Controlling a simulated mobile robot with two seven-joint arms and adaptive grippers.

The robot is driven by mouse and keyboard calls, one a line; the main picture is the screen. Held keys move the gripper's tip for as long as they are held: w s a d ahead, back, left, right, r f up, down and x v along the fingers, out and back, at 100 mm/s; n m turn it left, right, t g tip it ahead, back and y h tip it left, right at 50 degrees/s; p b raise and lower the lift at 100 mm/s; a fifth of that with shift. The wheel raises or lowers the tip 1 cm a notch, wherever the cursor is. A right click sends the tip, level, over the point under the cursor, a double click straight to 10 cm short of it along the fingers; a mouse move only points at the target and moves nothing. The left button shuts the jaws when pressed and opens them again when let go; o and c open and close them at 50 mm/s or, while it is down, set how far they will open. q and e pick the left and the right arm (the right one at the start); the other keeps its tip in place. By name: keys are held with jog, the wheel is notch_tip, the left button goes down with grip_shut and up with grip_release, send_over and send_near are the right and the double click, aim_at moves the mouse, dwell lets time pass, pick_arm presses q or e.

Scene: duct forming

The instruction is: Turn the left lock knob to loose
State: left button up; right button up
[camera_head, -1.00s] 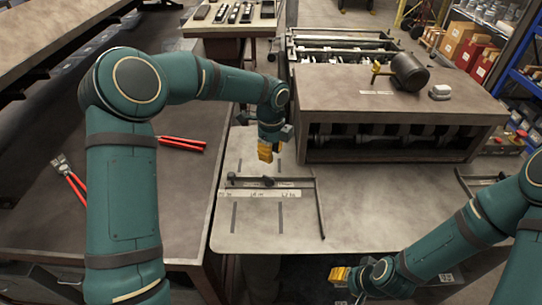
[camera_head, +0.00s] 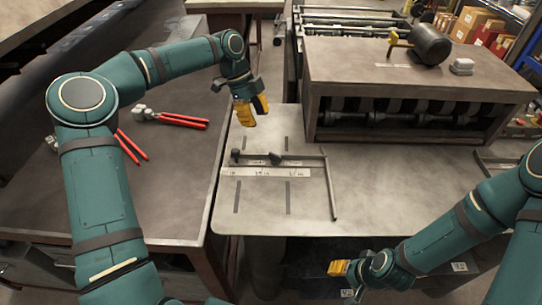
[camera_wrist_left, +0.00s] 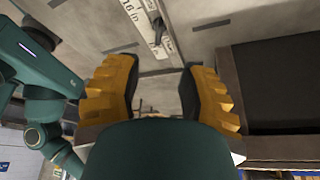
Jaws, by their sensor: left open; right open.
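A stop gauge with a white scale strip (camera_head: 265,172) lies on the grey metal table. Two dark knobs sit along its bar: the left lock knob (camera_head: 235,154) at the left end and another knob (camera_head: 275,158) nearer the middle. My left gripper (camera_head: 252,112) is open and empty, beyond and above the bar, apart from both knobs. In the left wrist view its fingers (camera_wrist_left: 163,88) are spread, with the scale strip (camera_wrist_left: 140,18) and one dark knob (camera_wrist_left: 158,30) past them. My right gripper (camera_head: 339,268) is low in front of the table's edge, away from the gauge.
Red-handled tools (camera_head: 180,121) lie on the left bench (camera_head: 170,190). The front of the metal table (camera_head: 390,195) is clear.

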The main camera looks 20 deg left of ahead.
aim_at(271, 153)
pick_arm(q)
jog(key=b+x, duration=0.1)
jog(key=x, duration=1.2)
jog(key=shift+s+d+f+b, duration=0.1)
jog(key=shift+f+b, duration=0.05)
jog(key=shift+b, duration=0.25)
